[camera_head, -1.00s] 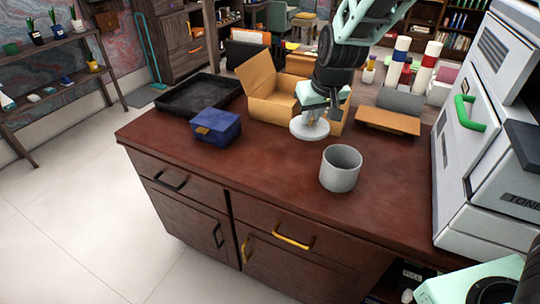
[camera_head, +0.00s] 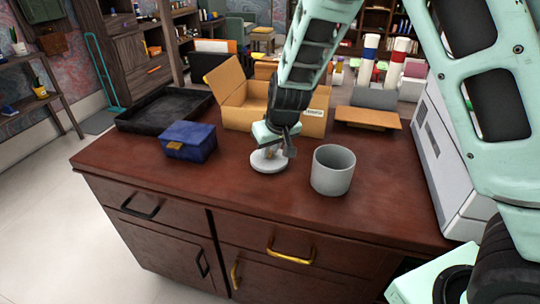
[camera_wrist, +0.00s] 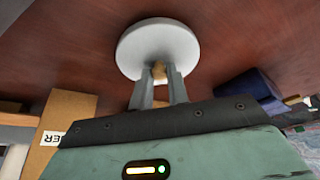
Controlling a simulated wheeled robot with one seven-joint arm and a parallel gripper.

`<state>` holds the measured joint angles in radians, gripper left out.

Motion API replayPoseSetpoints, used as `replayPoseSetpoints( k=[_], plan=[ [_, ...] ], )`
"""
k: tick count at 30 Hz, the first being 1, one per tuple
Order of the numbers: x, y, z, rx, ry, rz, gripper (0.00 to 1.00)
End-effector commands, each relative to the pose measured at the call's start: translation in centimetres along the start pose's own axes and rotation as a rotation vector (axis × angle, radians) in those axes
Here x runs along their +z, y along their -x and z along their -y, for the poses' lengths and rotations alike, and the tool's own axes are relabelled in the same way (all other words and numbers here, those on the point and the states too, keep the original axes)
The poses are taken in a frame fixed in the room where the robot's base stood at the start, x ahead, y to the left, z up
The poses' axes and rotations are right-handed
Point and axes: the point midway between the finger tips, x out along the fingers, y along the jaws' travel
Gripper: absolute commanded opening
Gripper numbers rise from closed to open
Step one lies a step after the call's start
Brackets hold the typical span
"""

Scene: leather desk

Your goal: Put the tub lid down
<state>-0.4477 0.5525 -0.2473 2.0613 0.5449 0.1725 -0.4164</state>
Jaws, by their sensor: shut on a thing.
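The tub lid (camera_head: 267,161) is a round, pale grey disc with a small knob. It is low over the desk top between the blue box and the grey tub; I cannot tell whether it touches the wood. My gripper (camera_head: 272,146) is above it, pointing down, shut on the lid's knob. In the wrist view the lid (camera_wrist: 157,46) shows as a pale disc beyond the two fingers (camera_wrist: 159,82), with the tan knob between them. The grey tub (camera_head: 332,170) stands upright and open on the desk, to the right of the lid.
A dark blue box (camera_head: 189,142) stands left of the lid. Behind are a black tray (camera_head: 150,122) and an open cardboard box (camera_head: 237,113). A tan folder-like thing (camera_head: 367,118) lies back right, near a white machine (camera_head: 432,150). The desk front (camera_head: 190,190) is clear.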

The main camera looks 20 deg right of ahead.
Motion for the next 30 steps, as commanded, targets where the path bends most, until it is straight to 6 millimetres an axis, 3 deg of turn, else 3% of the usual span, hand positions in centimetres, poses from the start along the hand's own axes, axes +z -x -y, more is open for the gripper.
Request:
replayPoseSetpoints(
  k=[3, 14, 15, 17, 26, 30],
  plan=[
    [0.7, -1.5, -0.1, 0.001, -0.002, 0.002, 0.0],
    [0.8, -1.8, 0.0, 0.0, -0.001, 0.0, 0.0],
    [0.7, -1.8, 0.0, 0.0, -0.001, 0.0, 0.22],
    [0.7, -1.7, 0.0, 0.0, -0.001, 0.0, 0.38],
    [0.7, -1.6, 0.0, 0.0, -0.001, 0.0, 0.38],
    [0.5, -0.4, 0.0, 0.0, 0.0, -0.002, 0.38]
  ],
)
